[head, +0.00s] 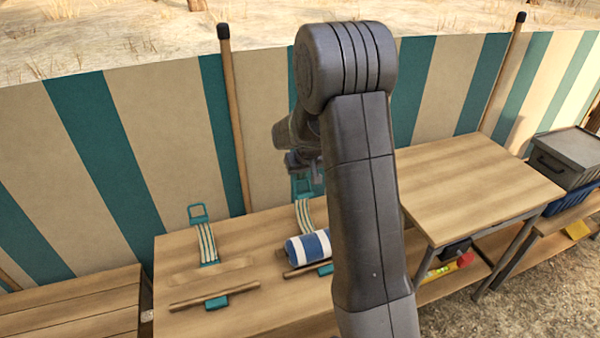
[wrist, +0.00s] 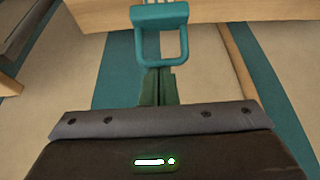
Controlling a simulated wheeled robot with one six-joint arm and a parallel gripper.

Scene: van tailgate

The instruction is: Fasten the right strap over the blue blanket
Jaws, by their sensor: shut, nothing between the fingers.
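The blue and white striped blanket roll (head: 308,247) lies on the wooden tailgate deck, its right part hidden behind my arm. The right strap (head: 304,215) stands up behind the roll, its striped webbing topped by a teal buckle loop (head: 302,187). My gripper (head: 306,172) is at that loop, partly hidden by my arm. In the wrist view the teal loop (wrist: 184,45) is just beyond my shut fingertips (wrist: 160,72). I cannot tell whether they touch. The strap does not lie across the blanket.
A raised wooden table (head: 475,185) and a grey box (head: 565,157) are at right. A striped cloth screen (head: 160,130) stands behind.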

